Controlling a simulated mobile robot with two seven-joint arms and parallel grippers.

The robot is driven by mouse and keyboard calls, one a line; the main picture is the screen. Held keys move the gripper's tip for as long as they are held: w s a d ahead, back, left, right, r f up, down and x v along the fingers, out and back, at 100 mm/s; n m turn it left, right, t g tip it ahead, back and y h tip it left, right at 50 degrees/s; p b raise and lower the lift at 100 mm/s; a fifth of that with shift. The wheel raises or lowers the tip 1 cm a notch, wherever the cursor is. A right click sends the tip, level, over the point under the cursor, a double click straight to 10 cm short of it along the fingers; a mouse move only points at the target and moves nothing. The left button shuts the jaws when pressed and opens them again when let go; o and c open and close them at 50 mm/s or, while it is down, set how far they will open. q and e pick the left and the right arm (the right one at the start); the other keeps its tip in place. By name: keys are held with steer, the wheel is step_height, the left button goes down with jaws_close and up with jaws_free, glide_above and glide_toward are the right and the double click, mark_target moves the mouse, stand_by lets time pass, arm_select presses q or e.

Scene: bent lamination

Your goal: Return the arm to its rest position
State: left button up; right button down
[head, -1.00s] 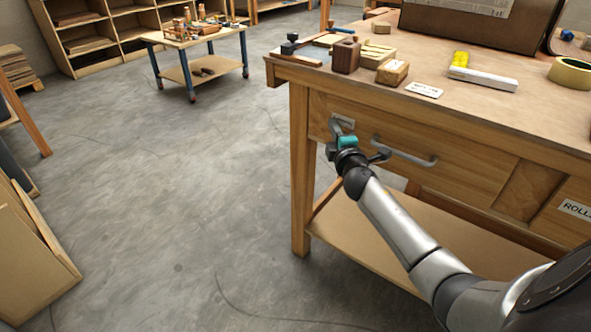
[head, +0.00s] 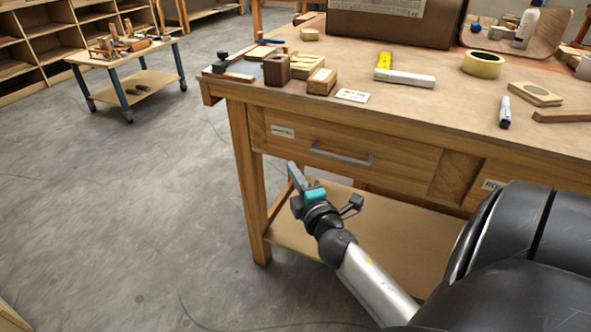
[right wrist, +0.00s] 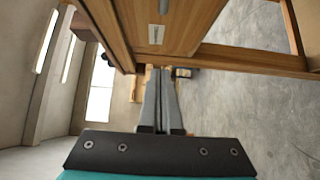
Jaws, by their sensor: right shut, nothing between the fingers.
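My right gripper (head: 293,172) is in front of the wooden workbench, below the closed drawer (head: 320,151) and its metal handle (head: 342,155). Its fingers point up and to the left and hold nothing. In the right wrist view the two grey fingers (right wrist: 160,98) lie side by side, shut, with the bench's drawer front beyond them. My right arm reaches in from the lower right. My left gripper is not in view.
The workbench top (head: 430,105) carries wood blocks (head: 277,69), a yellow tape roll (head: 483,64), a marker (head: 505,112) and a large box. A lower shelf (head: 385,243) lies behind my forearm. Open concrete floor (head: 130,210) extends to the left.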

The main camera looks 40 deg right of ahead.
steer(key=shift+s+a, duration=0.2)
steer(key=shift+s, duration=0.25)
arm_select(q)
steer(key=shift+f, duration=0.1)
